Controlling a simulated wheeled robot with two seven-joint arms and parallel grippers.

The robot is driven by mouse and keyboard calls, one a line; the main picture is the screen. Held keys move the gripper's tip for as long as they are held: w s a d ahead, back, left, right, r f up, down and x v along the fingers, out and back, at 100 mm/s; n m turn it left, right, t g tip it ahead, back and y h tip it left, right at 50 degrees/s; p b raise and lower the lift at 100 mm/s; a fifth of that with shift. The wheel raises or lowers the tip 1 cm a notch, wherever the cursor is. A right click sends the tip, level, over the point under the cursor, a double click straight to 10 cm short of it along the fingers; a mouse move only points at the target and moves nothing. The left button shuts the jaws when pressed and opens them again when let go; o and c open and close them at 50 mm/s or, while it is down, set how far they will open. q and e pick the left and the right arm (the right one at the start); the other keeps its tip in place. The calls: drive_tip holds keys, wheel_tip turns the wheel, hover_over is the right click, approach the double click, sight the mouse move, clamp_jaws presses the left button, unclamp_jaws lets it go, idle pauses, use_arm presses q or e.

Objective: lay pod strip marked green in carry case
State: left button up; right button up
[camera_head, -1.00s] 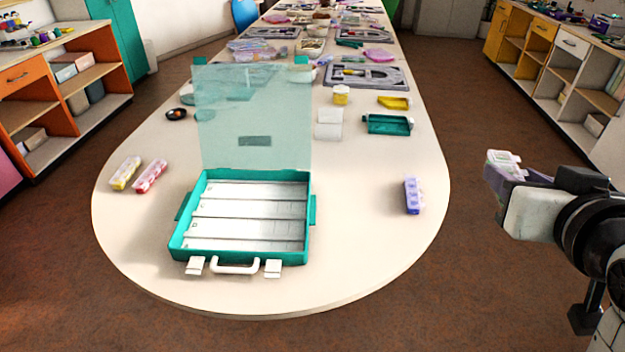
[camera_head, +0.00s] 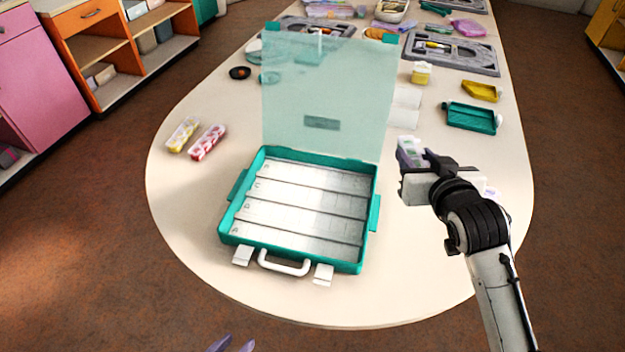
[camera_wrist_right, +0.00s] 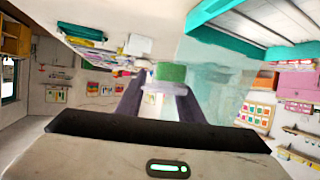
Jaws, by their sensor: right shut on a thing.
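The teal carry case (camera_head: 228,222) stands open on the table with its clear lid (camera_head: 325,85) raised. Its long white slots look empty. My right gripper (camera_head: 413,165) is shut on a pale pod strip with green in it (camera_head: 408,148), held to the right of the case, above the table. In the right wrist view the strip's green end (camera_wrist_right: 171,72) shows between the purple fingers (camera_wrist_right: 158,100). The strip's far part is hidden. My left gripper (camera_head: 232,344) shows only its two purple fingertips, apart and empty, at the bottom edge.
A yellow pod strip (camera_head: 182,135) and a red one (camera_head: 207,142) lie left of the case. A purple strip (camera_head: 490,191) lies partly hidden behind my right arm. Teal (camera_head: 471,117) and yellow trays (camera_head: 481,91) and a yellow-filled jar (camera_head: 421,74) stand at the back right.

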sight(399, 207)
wheel_tip(399, 207, down, 13)
drive_tip(key=shift+b, duration=0.75)
drive_tip(key=shift+f, duration=0.1)
drive_tip(key=o, duration=0.7)
drive_tip(key=shift+f, duration=0.1)
drive_tip(key=shift+c, duration=0.2)
drive_tip(key=shift+o, duration=0.8)
